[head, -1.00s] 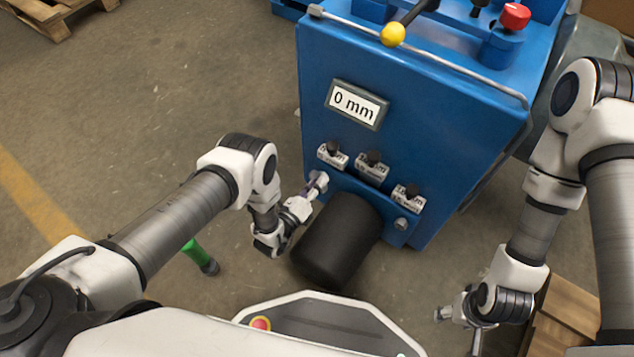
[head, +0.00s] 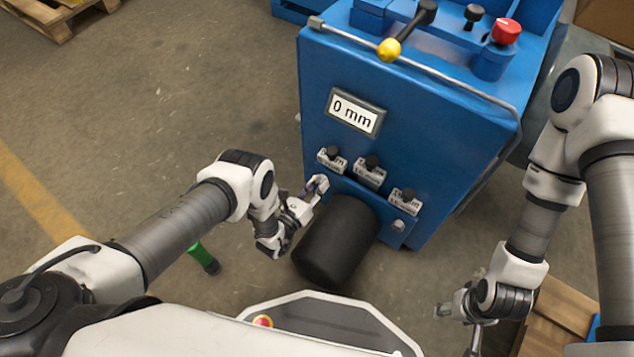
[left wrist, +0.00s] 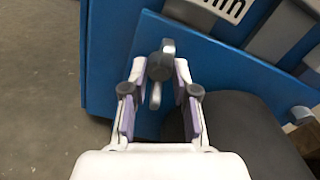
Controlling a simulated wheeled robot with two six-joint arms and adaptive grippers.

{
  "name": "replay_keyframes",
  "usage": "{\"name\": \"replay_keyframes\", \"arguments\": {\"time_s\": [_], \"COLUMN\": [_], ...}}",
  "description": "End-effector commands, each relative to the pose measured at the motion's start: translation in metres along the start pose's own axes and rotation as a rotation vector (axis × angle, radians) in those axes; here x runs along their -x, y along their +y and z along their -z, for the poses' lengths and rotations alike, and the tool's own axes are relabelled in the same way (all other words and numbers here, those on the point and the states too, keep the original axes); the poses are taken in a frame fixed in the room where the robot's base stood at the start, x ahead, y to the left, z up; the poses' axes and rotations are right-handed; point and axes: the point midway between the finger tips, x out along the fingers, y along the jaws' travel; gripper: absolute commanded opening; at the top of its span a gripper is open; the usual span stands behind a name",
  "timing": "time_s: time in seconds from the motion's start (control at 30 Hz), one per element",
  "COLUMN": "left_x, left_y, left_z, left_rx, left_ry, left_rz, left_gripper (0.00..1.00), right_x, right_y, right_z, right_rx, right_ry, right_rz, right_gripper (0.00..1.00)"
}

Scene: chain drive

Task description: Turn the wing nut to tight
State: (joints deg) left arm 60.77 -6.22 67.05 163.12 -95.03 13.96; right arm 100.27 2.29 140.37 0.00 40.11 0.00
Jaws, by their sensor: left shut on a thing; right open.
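The grey wing nut (left wrist: 161,66) shows in the left wrist view, on the blue front plate of the machine. Its wings stand roughly upright in that picture. My left gripper (left wrist: 158,78) is shut on it, with one finger on each side. In the head view my left gripper (head: 318,188) reaches the left end of the lower blue plate, and its fingers largely hide the nut. My right gripper (head: 458,312) is open and empty at the lower right, away from the machine.
A black cylinder (head: 337,243) juts from the machine close beside my left gripper. The blue machine (head: 440,130) carries a display reading 0 mm (head: 355,111) and several dark knobs. A wooden pallet (head: 560,320) lies at the lower right. Floor at left is mostly clear.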

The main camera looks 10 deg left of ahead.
Motion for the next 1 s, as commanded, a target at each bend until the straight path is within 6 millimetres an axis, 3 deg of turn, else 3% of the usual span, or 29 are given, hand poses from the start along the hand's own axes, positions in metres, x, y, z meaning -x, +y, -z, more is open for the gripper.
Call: {"name": "replay_keyframes", "arguments": {"time_s": [1.0], "left_x": [0.002], "left_y": [-0.001], "left_z": [0.0], "left_rx": [-0.961], "left_ry": [0.003], "left_rz": [0.001], "left_gripper": [0.0], "right_x": [0.04], "right_y": [0.0], "right_z": [0.0], "right_rx": [0.0], "right_ry": [0.0], "right_rz": [0.0], "right_gripper": [0.57]}}
